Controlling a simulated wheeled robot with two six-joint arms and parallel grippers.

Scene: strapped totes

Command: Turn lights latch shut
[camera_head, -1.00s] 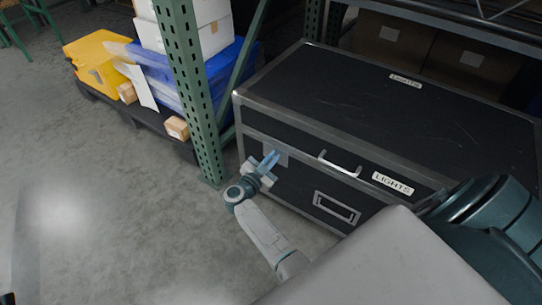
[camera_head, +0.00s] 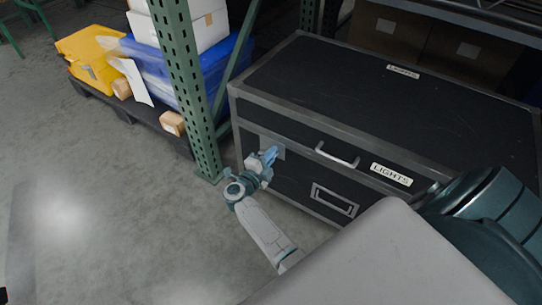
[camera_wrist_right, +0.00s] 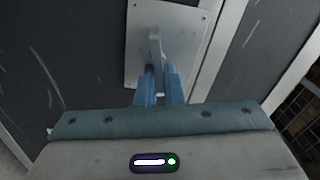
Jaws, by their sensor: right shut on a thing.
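The black lights case (camera_head: 380,90) has metal edges and a white LIGHTS label (camera_head: 391,174) on its front. A square metal latch plate (camera_head: 279,150) sits at the left of the front, near the lid seam. My right gripper (camera_head: 271,154) is at this plate. In the right wrist view, the latch plate (camera_wrist_right: 188,22) is straight ahead, with a small grey latch handle (camera_wrist_right: 154,46) standing out from it. The blue fingertips of my right gripper (camera_wrist_right: 160,78) are shut on the handle's lower part, which they partly hide. My left gripper is not in view.
A green perforated rack post (camera_head: 187,90) stands just left of the case. Left of it are a blue tote (camera_head: 225,75), a yellow case (camera_head: 88,62) and small boxes on a dark pallet. A pull handle (camera_head: 337,156) is on the case front. The floor at left is clear.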

